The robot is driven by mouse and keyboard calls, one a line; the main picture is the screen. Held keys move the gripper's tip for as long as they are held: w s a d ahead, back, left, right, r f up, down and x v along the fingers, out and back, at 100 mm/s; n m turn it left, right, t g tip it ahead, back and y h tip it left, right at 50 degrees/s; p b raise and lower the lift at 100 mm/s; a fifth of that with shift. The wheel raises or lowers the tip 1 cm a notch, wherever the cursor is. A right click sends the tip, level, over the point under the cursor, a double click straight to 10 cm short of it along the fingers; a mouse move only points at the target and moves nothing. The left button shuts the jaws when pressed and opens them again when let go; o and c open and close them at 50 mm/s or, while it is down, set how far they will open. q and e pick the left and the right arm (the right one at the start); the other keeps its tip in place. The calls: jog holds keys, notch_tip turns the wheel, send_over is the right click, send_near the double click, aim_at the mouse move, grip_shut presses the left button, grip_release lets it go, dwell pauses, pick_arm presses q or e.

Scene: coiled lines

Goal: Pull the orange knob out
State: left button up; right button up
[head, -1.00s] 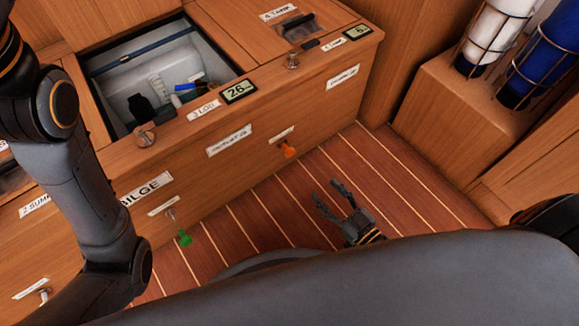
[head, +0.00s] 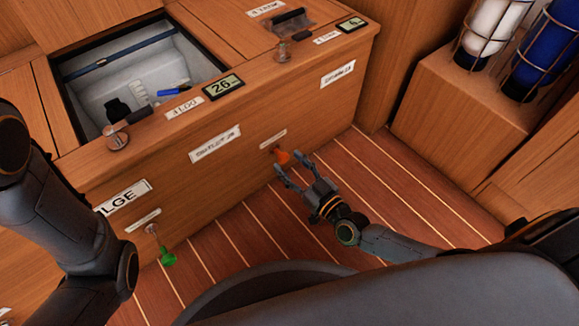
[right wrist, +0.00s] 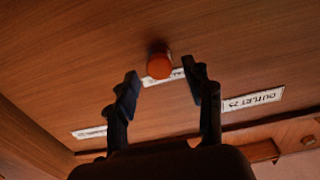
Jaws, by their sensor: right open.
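The orange knob (head: 282,157) sticks out of the wooden cabinet front, below a small white label. My right gripper (head: 293,171) is open just in front of it, with its fingers pointing at the cabinet. In the right wrist view the orange knob (right wrist: 160,65) shows between and slightly beyond the two open fingertips (right wrist: 160,80). I see no contact between the fingers and the knob. My left arm comes in at the left of the head view, but its gripper is out of sight.
A green knob (head: 167,257) sits lower left on the same cabinet front. An open bin (head: 150,85) and a 26 display (head: 223,87) are on the cabinet top. Caged white and blue cylinders (head: 545,60) stand at the right. The striped floor (head: 400,190) is clear.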

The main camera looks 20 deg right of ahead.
jog(key=shift+w+a, duration=0.15)
jog(key=shift+w, duration=0.25)
jog(key=shift+c, duration=0.2)
grip_shut()
jog(key=p+v, duration=0.3)
jog(key=v, duration=0.2)
jog(key=shift+s, duration=0.2)
jog(key=shift+o, duration=0.2)
grip_release()
